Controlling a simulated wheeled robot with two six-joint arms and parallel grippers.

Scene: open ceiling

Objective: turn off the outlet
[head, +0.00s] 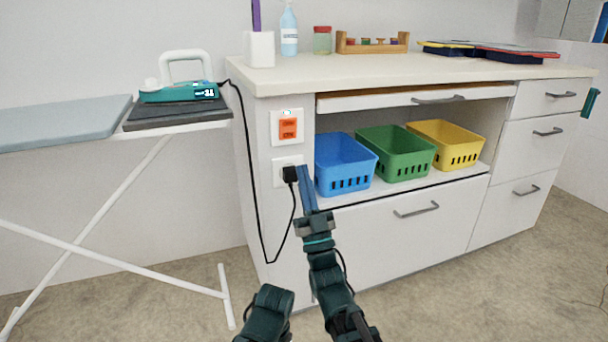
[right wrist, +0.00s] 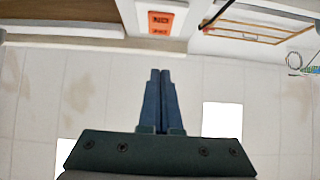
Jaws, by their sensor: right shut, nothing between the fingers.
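A white wall plate with an orange switch or socket panel (head: 288,128) is on the cabinet's left end panel. A small light spot shows at its top edge. The orange panel (right wrist: 160,22) also shows in the right wrist view, beyond the fingertips, with dark marks too small to read. Below it is a second white plate (head: 280,181) with a black plug (head: 290,174) in it. My right gripper (head: 303,170) is shut and empty; its blue fingers appear just right of the plug in the head view and below the orange panel. I cannot tell whether they touch anything. My left gripper is out of view.
A black cord (head: 257,190) hangs from the iron (head: 180,88) on the ironing board (head: 60,122) to the plug. Blue (head: 345,163), green (head: 395,152) and yellow (head: 446,144) baskets sit in the open shelf at right. The counter (head: 400,72) overhangs above.

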